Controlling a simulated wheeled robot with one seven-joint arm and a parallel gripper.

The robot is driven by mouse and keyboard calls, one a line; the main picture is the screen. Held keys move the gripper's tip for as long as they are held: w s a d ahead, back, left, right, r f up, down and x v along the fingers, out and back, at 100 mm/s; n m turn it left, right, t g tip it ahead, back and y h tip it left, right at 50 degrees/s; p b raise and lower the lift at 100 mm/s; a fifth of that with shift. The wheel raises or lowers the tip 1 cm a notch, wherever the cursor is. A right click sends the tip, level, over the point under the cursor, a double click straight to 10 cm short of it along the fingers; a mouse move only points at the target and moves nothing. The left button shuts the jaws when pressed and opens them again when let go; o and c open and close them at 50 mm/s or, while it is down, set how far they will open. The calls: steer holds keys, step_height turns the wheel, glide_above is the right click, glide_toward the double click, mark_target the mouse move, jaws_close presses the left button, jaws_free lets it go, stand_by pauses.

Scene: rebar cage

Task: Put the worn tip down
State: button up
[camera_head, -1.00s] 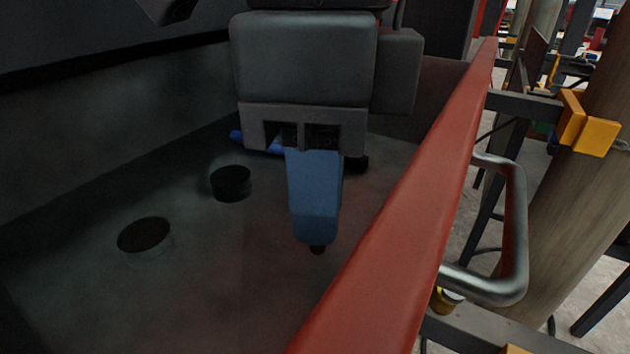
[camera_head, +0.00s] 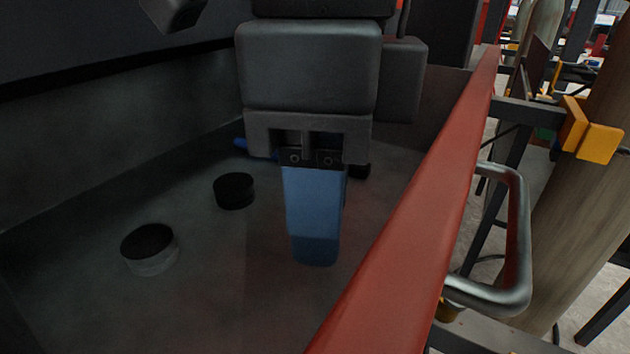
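My gripper (camera_head: 314,250) points down low over the grey tray floor, just left of the red rail. Its broad blue near finger faces the camera and stands out in front of the gripper body. The far finger is almost wholly hidden behind it. The gripper looks open. The worn tip cannot be made out now; the space between and behind the fingers is covered by the near finger. Two short dark-topped cylinders stand on the floor to the left, one nearer (camera_head: 150,249) and one farther (camera_head: 234,191). I cannot tell what they are.
The red rail (camera_head: 415,225) runs close along the right, with a metal handle (camera_head: 515,240) outside it. A blue piece (camera_head: 241,143) lies behind the gripper, partly hidden. The dark tray wall (camera_head: 120,135) bounds the left. Floor left of the gripper is clear around the cylinders.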

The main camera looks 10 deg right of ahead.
step_height(320, 180, up, 12)
steer(key=shift+p, duration=0.45)
stand_by(1.2)
